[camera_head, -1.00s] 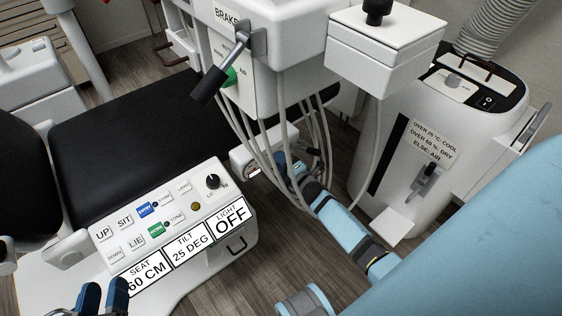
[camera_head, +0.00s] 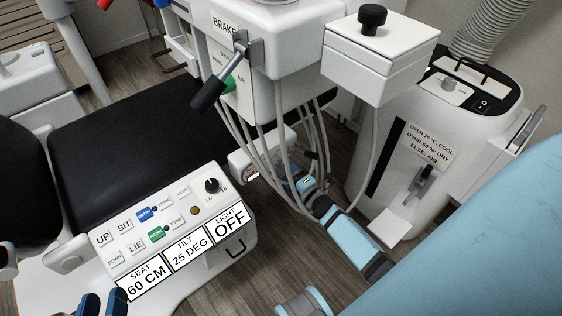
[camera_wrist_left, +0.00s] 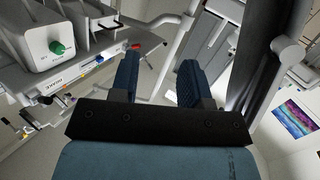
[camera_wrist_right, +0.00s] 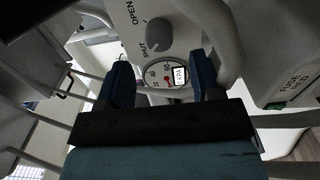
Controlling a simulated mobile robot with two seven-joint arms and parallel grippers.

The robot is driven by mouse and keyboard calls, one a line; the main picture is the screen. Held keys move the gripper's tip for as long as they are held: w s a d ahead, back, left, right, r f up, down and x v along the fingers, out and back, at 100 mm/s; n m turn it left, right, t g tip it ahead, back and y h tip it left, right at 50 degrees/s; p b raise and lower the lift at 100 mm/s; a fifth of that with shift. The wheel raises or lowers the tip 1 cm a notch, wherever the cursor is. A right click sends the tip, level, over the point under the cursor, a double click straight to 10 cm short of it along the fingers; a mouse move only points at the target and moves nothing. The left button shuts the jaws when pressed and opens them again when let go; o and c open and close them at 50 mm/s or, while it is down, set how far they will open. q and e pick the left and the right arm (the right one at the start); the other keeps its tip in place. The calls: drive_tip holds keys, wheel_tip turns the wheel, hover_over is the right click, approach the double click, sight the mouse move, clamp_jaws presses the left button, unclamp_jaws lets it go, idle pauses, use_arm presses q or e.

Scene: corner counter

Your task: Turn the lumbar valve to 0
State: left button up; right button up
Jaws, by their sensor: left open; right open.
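No label reading lumbar is legible.
Grey hoses (camera_head: 262,130) hang around my right gripper. The chair's control panel (camera_head: 175,215) shows seat 60 CM, tilt 25 DEG and light OFF. A brake lever (camera_head: 212,92) projects from the white unit above. A white machine (camera_head: 435,130) stands at the right.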

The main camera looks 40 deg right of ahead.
use_arm(q)
drive_tip(key=shift+g+y, duration=0.5)
drive_tip(key=shift+g, duration=0.4)
drive_tip(key=f, duration=0.1)
drive_tip(key=a+f+p, duration=0.1)
drive_tip(key=s+f, duration=0.1)
drive_tip(key=f, duration=0.1)
drive_tip(key=shift+s+a, duration=0.1)
drive_tip(key=shift+a, duration=0.05)
use_arm(e)
drive_tip(key=s, duration=0.9)
drive_tip(key=shift+d, duration=0.35)
use_arm(q)
drive_tip(key=shift+r, duration=0.2)
